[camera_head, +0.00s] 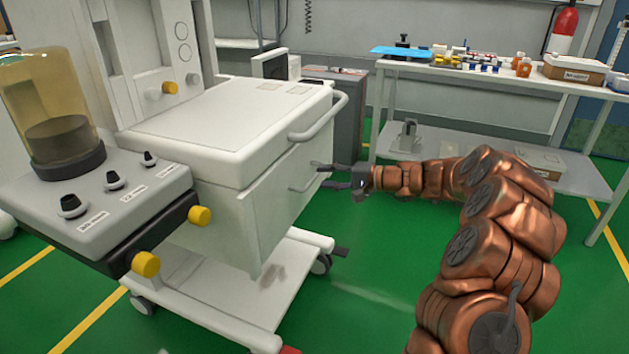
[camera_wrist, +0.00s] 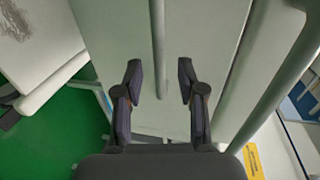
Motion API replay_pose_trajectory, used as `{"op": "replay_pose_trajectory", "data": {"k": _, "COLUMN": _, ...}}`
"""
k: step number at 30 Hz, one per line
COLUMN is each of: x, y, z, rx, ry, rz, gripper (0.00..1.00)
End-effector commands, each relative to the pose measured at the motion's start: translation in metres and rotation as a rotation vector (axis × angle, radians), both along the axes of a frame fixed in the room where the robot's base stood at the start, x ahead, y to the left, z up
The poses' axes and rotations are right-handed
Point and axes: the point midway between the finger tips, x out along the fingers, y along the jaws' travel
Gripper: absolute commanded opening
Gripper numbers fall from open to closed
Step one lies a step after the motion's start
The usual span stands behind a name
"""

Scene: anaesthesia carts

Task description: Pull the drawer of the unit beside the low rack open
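The white cart unit (camera_head: 215,145) stands at the left of centre in the head view, with its drawer front (camera_head: 265,205) facing my arm. A thin bar handle (camera_head: 300,188) is on that front. My gripper (camera_head: 322,176) is at the handle with its fingers apart. In the wrist view the handle (camera_wrist: 158,45) runs lengthwise between the two open fingers (camera_wrist: 159,80), with a gap on each side. The drawer front (camera_wrist: 205,40) lies behind it. The drawer looks closed. A white rack (camera_head: 480,76) with a low shelf stands at the right.
A thick rail (camera_head: 325,118) sticks out along the cart's upper edge, above my gripper; it also shows in the wrist view (camera_wrist: 275,85). A control box with knobs (camera_head: 115,205) stands at the left. Green floor (camera_head: 370,270) is clear before the cart.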

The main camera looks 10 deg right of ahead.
Motion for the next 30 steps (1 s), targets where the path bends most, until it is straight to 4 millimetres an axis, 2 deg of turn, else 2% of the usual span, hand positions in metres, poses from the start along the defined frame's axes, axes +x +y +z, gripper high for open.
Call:
{"op": "replay_pose_trajectory", "data": {"k": 3, "x": 0.009, "y": 0.015, "z": -0.006, "rx": -0.002, "ry": 0.001, "rz": 0.004, "gripper": 0.39}}
{"op": "replay_pose_trajectory", "data": {"k": 9, "x": 0.021, "y": 0.029, "z": -0.009, "rx": -0.001, "ry": 0.001, "rz": 0.001, "gripper": 0.39}}
{"op": "replay_pose_trajectory", "data": {"k": 20, "x": 0.023, "y": 0.033, "z": -0.009, "rx": -0.001, "ry": 0.001, "rz": 0.001, "gripper": 0.39}}
{"op": "replay_pose_trajectory", "data": {"k": 30, "x": 0.023, "y": 0.033, "z": -0.009, "rx": -0.001, "ry": 0.001, "rz": 0.001, "gripper": 0.05}}
